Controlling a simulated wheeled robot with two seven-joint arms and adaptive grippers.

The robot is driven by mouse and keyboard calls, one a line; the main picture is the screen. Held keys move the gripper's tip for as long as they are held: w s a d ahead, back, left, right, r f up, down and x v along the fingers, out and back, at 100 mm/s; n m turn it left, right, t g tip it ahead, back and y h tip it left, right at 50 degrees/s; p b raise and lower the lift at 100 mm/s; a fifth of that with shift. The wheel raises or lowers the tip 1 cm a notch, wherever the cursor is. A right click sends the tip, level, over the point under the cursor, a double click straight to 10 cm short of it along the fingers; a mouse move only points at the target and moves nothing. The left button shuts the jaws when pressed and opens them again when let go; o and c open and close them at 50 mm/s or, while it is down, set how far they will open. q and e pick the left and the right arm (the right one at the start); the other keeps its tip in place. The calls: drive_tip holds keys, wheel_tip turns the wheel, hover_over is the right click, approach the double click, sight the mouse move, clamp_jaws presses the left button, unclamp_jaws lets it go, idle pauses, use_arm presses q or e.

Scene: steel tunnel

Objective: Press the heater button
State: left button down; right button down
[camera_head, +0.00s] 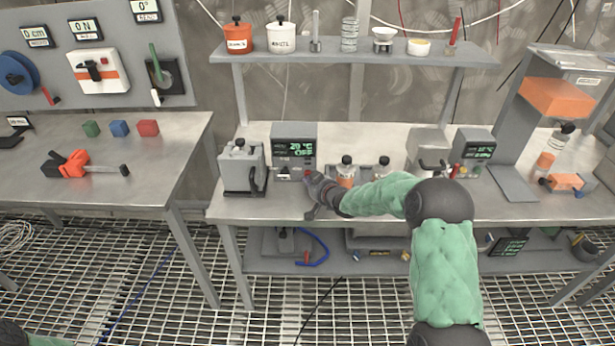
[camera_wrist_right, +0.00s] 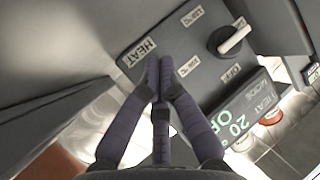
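The heater (camera_head: 293,146) is a grey box on the middle bench with a green display that reads 20 °C and OFF. The right wrist view shows its dark front panel (camera_wrist_right: 196,62), with a HEAT label, temperature labels and a knob (camera_wrist_right: 232,38) with a white pointer. My right gripper (camera_head: 309,180) is at the lower right of the heater's front. In the right wrist view its fingers (camera_wrist_right: 160,62) are together, with nothing seen between them, and the tips are beside the HEAT label. The button is not clearly seen; the fingertips may cover it. My left gripper is out of view.
A grey apparatus (camera_head: 242,166) stands left of the heater. Orange-labelled bottles (camera_head: 346,173) stand to the right, close to my right forearm. A shelf (camera_head: 350,57) with pots and glassware runs above. Another display unit (camera_head: 474,146) is further right.

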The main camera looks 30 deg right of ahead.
drive_tip(key=shift+w+d, duration=0.1)
drive_tip(key=shift+w, duration=0.05)
idle(0.3)
drive_tip(key=shift+w+d+r, duration=0.1)
drive_tip(key=shift+w, duration=0.1)
drive_tip(key=shift+s, duration=0.3)
idle(0.4)
drive_tip(key=shift+s+a, duration=0.1)
drive_tip(key=shift+a, duration=0.1)
drive_tip(key=shift+s+a+b, duration=0.15)
drive_tip(key=shift+s+a, duration=0.35)
drive_tip(key=shift+s, duration=0.35)
drive_tip(key=shift+s+a+b, duration=0.1)
drive_tip(key=shift+s+a, duration=0.45)
drive_tip(key=shift+s, duration=0.25)
drive_tip(key=shift+s+a+b, duration=0.15)
drive_tip(key=shift+s+a, duration=0.35)
drive_tip(key=shift+s, duration=0.35)
